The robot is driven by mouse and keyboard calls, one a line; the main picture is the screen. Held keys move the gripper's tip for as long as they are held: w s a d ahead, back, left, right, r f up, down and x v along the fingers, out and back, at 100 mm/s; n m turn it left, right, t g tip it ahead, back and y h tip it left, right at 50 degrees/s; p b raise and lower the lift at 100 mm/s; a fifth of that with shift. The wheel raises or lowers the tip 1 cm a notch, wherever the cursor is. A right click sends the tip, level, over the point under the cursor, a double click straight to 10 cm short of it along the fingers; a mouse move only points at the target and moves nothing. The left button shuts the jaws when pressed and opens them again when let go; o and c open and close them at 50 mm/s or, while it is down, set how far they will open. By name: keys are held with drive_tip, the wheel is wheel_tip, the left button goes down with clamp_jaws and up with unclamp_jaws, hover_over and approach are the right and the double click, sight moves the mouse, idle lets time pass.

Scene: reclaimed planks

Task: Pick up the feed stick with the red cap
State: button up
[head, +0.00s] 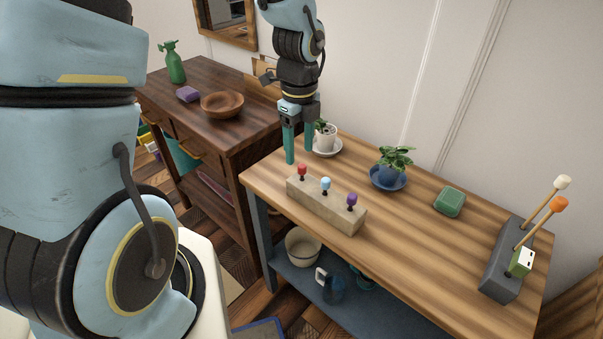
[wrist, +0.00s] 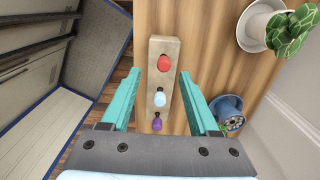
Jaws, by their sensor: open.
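The feed stick with the red cap (head: 302,169) stands at the left end of a pale wooden block (head: 330,213) on the table. In the wrist view the red cap (wrist: 164,64) shows at the far end of the block, ahead of and between my fingers. Beside it in the same block stand a stick with a light blue cap (head: 325,184) and one with a purple cap (head: 351,199). My gripper (head: 299,155) is open and empty, with teal fingers pointing down, above the table near the red-capped stick. The lower parts of the sticks are hidden inside the block.
A white pot on a saucer (head: 327,149) stands close behind my gripper. A blue pot with a plant (head: 390,173), a green box (head: 449,201) and a grey holder with sticks (head: 503,268) stand farther right. Bare tabletop lies between them.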

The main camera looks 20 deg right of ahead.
sight(302, 166)
drive_tip(key=shift+d+f+p, duration=0.2)
drive_tip(key=shift+f+p, duration=0.1)
drive_tip(key=shift+f, duration=1.35)
drive_tip(key=shift+d+f+p, duration=0.15)
drive_tip(key=shift+f+p, duration=0.15)
drive_tip(key=shift+f, duration=1.3)
drive_tip(key=shift+c, duration=0.2)
clamp_jaws()
